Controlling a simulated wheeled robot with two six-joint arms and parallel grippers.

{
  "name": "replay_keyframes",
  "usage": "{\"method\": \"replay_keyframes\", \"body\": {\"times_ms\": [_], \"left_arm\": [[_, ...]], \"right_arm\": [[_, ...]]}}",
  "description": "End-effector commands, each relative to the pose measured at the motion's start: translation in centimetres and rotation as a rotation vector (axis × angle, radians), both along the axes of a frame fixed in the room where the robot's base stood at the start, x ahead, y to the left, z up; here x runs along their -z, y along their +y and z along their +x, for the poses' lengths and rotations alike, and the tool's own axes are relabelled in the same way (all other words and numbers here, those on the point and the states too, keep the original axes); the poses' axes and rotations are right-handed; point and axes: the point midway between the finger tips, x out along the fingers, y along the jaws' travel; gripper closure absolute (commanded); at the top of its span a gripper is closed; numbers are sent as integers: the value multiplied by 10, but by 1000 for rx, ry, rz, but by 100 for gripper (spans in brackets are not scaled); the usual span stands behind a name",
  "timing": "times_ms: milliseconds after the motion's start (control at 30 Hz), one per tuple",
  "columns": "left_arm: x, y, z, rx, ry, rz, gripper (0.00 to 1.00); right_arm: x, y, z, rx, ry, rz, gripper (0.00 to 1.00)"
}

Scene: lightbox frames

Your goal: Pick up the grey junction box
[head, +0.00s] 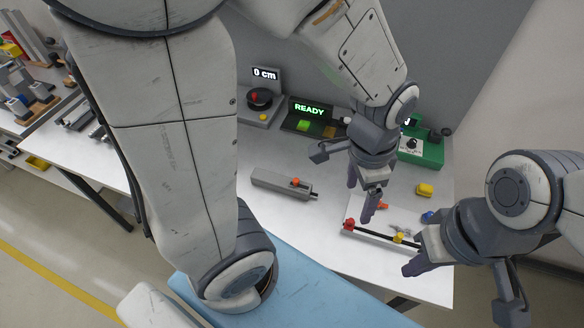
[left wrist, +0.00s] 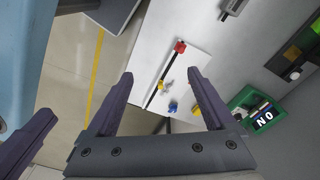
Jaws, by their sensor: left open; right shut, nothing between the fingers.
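No plain grey junction box can be made out for sure. A long grey block (head: 270,182) with an orange part on top lies mid-table; part of a grey object (left wrist: 232,8) shows at the top of the left wrist view. A small grey piece (head: 400,229) lies on the white board (head: 372,237). My left gripper (head: 360,195) is open and empty above the board's left part; its spread fingers (left wrist: 160,80) frame the board in the left wrist view. My right gripper (head: 412,266) is shut and empty at the board's front right.
The board carries a black rod with a red block (head: 349,224) and a yellow clip (head: 398,237), plus a blue part (head: 428,217). A yellow block (head: 424,190) lies behind. A green unit (head: 420,150) and a READY display (head: 309,109) stand at the back.

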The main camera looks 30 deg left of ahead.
Motion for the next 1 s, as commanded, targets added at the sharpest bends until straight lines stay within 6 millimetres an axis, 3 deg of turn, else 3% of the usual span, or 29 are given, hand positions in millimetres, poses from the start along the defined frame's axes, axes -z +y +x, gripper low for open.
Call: {"method": "replay_keyframes", "body": {"times_ms": [33, 100, 200, 300, 400, 500, 633, 1000], "left_arm": [[5, 25, 26, 27, 10, 16, 12], [21, 62, 56, 106, 6, 30, 12], [50, 123, 83, 224, 5, 45, 12], [79, 181, 92, 329, 8, 54, 12], [106, 226, 87, 416, 11, 57, 12], [124, 255, 79, 478, 11, 59, 12], [139, 272, 73, 522, 10, 60, 12], [185, 274, 73, 531, 9, 60, 12]], "right_arm": [[-14, 0, 0, -1, 0, 0, 100], [-23, 0, 0, -1, 0, 0, 100], [-35, 0, 0, -2, 0, 0, 100], [-45, 0, 0, -2, 0, 0, 100], [-52, 0, 0, -3, 0, 0, 100], [-55, 0, 0, -3, 0, 0, 100], [-58, 0, 0, -3, 0, 0, 100], [-70, 0, 0, -5, 0, 0, 100]]}}
